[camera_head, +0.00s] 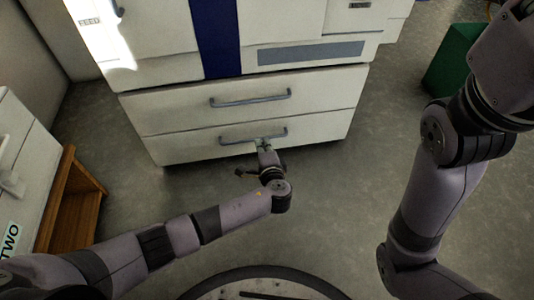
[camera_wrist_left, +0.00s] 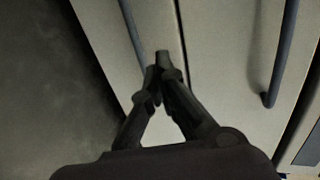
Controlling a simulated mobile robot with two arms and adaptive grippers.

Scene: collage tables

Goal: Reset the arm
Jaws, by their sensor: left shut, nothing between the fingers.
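My left gripper (camera_head: 264,146) reaches toward the lower drawer (camera_head: 190,146) of a white cabinet and is at the lower drawer's grey bar handle (camera_head: 240,136). In the left wrist view the two dark fingers of the left gripper (camera_wrist_left: 160,70) come together with nothing between them. The lower handle (camera_wrist_left: 132,30) runs right beside the fingertips; whether they touch it I cannot tell. The upper drawer handle (camera_wrist_left: 283,55) is apart, to the right. Both drawers look closed. My right arm rises at the right of the head view; its gripper is outside the picture.
An upper drawer (camera_head: 165,112) sits above the lower one. A green bin (camera_head: 453,60) stands on the floor at the right. A wooden shelf unit (camera_head: 72,200) and a white cabinet (camera_head: 30,160) are at the left. The grey floor (camera_head: 330,200) before the drawers is clear.

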